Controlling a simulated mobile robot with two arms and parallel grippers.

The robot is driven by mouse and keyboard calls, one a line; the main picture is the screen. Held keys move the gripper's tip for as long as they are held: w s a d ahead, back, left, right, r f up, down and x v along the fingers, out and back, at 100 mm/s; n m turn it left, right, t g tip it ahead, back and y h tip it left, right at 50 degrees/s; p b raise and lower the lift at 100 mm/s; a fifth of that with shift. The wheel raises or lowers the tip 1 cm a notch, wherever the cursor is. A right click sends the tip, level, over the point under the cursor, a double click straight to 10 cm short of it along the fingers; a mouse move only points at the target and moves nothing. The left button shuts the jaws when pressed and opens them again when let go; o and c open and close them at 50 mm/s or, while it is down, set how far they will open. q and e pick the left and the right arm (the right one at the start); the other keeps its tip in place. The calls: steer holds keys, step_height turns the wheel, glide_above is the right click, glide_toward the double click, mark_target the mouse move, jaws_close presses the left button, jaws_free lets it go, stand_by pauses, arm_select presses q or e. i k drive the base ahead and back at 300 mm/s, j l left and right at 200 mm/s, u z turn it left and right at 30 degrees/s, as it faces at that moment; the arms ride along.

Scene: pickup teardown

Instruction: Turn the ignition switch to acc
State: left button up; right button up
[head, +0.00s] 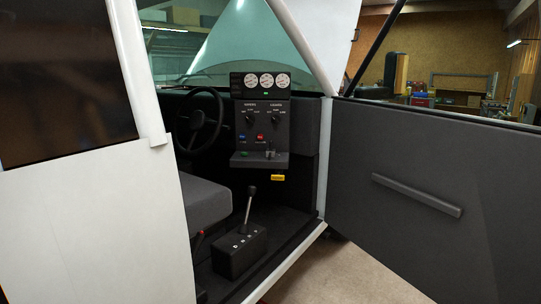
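The dark control panel (262,125) stands in the middle of the pickup cab, right of the steering wheel (198,120). Two dark rotary knobs sit side by side on it, a left knob (249,118) and a right knob (275,118), with small white markings around them. A small fitting (270,153) sits lower, on the panel's ledge. The lettering is too small to read, so I cannot tell which control is the ignition switch or its position. Neither of my grippers is in view.
The open door (440,190) fills the right. The grey seat (205,198), red-tipped lever (200,236) and floor shifter (248,212) stand inside the cab. The white body side (95,220) blocks the left. The doorway between is open.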

mark_target(270, 154)
steer(key=i+l, duration=0.15)
steer(key=i, duration=0.35)
steer(key=i+l+u, duration=0.1)
steer(key=i, duration=0.35)
steer(key=i+l, duration=0.3)
steer(key=i, duration=0.2)
steer(key=u, duration=0.05)
